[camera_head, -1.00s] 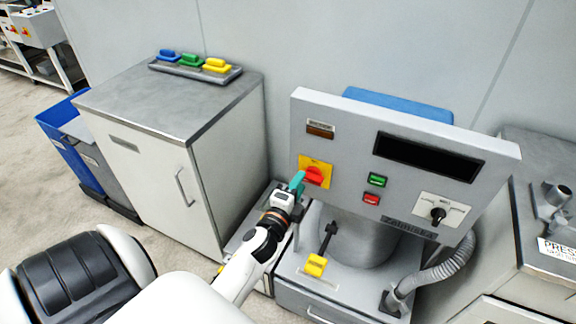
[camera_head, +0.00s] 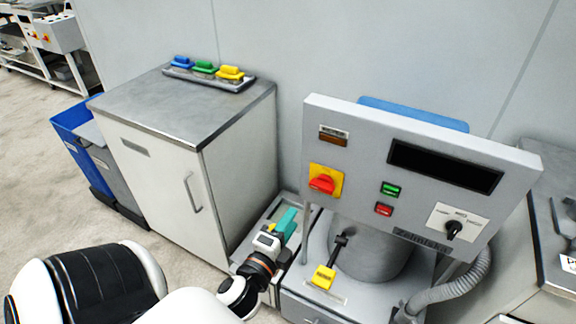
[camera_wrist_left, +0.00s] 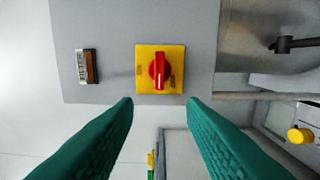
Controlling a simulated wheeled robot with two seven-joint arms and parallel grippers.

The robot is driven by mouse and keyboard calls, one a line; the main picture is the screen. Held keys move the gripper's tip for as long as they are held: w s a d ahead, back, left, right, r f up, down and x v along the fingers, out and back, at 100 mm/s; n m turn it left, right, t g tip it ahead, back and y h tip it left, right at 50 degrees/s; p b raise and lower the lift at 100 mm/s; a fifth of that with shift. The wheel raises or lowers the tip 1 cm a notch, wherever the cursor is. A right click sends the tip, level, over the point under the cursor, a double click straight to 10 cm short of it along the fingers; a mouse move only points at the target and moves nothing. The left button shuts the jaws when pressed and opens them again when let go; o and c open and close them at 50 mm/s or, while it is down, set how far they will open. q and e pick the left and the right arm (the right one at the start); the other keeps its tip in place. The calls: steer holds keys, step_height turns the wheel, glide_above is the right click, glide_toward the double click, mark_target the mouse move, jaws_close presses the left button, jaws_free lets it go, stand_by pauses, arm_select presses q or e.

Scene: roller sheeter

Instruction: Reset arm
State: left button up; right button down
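My left gripper (camera_head: 286,222) is below and left of the control panel (camera_head: 365,150), clear of it. In the left wrist view its two teal fingers (camera_wrist_left: 160,106) are spread apart with nothing between them. The red rotary switch (camera_head: 322,184) on its yellow plate is on the panel's left side. In the left wrist view the red switch (camera_wrist_left: 160,70) stands just beyond the fingertips, with its handle vertical in that picture. My right gripper is not in view.
The panel also carries a green button (camera_head: 391,189), a red button (camera_head: 384,209) and a black selector knob (camera_head: 454,228). A yellow-ended lever (camera_head: 324,277) sits below. A cabinet (camera_head: 160,165) stands left, with a tray (camera_head: 246,83) of blue, green and yellow-topped items.

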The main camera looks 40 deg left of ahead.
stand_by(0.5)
arm_select(q)
steer(key=s+d+f+n+g+h, duration=0.1)
steer(key=s+d+f+n+g, duration=0.15)
steer(key=f, duration=0.95)
steer(key=s+d+f+n+g+h, duration=0.2)
steer(key=s+d+f+g, duration=0.1)
steer(key=f, duration=0.8)
steer(key=s+d+f+n+g+h, duration=0.1)
steer(key=s+d+f+n+g, duration=0.15)
steer(key=f, duration=0.95)
steer(key=s+f+n+g, duration=0.2)
steer(key=s+f+g, duration=0.2)
steer(key=s+f, duration=0.4)
steer(key=s+f+n+g, duration=0.3)
steer(key=s+f, duration=0.5)
steer(key=s, duration=0.7)
steer(key=shift+s+a+n+g, duration=0.15)
steer(key=shift+n+g, duration=0.15)
steer(key=shift+g, duration=0.4)
